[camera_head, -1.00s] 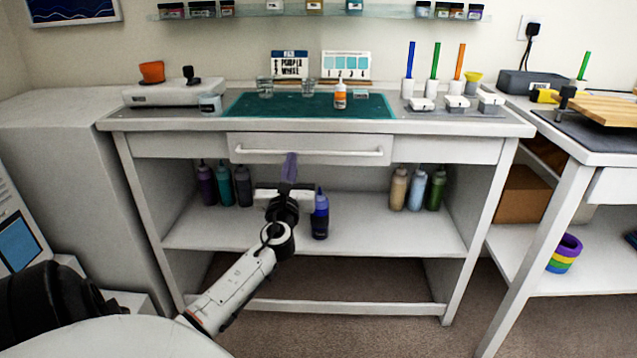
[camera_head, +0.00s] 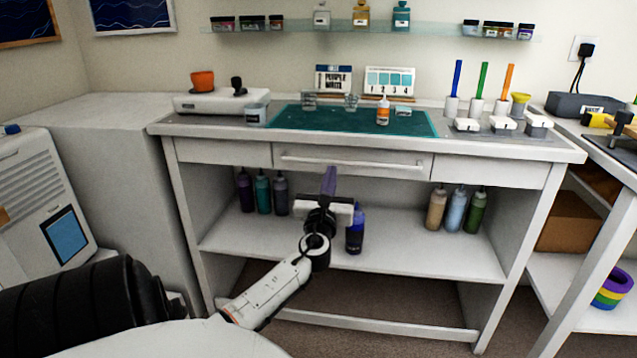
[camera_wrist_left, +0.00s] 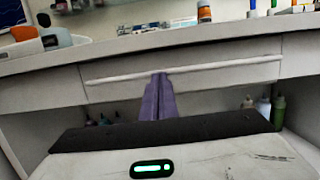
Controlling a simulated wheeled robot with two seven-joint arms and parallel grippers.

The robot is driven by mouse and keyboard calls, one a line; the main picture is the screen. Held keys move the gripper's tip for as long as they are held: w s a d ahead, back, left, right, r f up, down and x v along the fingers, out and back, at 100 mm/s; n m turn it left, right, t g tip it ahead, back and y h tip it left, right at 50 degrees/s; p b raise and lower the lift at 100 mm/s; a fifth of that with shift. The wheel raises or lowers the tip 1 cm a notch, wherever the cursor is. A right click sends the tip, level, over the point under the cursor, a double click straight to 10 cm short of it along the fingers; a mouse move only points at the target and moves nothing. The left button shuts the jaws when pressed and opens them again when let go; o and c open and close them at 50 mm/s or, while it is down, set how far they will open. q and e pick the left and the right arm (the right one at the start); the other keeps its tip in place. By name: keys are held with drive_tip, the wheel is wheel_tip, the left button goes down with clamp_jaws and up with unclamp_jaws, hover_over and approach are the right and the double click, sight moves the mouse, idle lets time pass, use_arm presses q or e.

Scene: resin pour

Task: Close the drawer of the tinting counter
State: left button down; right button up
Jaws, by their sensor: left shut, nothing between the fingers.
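The tinting counter (camera_head: 215,130) stands ahead, with its drawer (camera_head: 300,152) in the middle under the top. The drawer front looks flush, or nearly flush, with the panels beside it; a small gap cannot be ruled out. A long pale bar handle (camera_head: 390,165) runs across the front, also seen in the left wrist view (camera_wrist_left: 215,66). My left gripper (camera_head: 329,172) is shut and empty, its purple fingers pointing at the handle left of its middle. In the left wrist view the fingertips (camera_wrist_left: 158,77) overlap the handle's lower edge; contact cannot be told. My right gripper is not in view.
Bottles stand on the shelf under the counter, with a dark blue bottle (camera_head: 355,232) close beside my left gripper. A green mat (camera_head: 340,122) and small containers lie on the top. A grey cabinet (camera_head: 110,170) stands left, another table (camera_head: 615,150) right.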

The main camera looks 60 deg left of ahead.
use_arm(q)
drive_tip(key=v, duration=1.2)
drive_tip(key=shift+p, duration=0.3)
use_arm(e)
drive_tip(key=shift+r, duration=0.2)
use_arm(q)
drive_tip(key=shift+d+f, duration=0.1)
drive_tip(key=shift+f, duration=0.05)
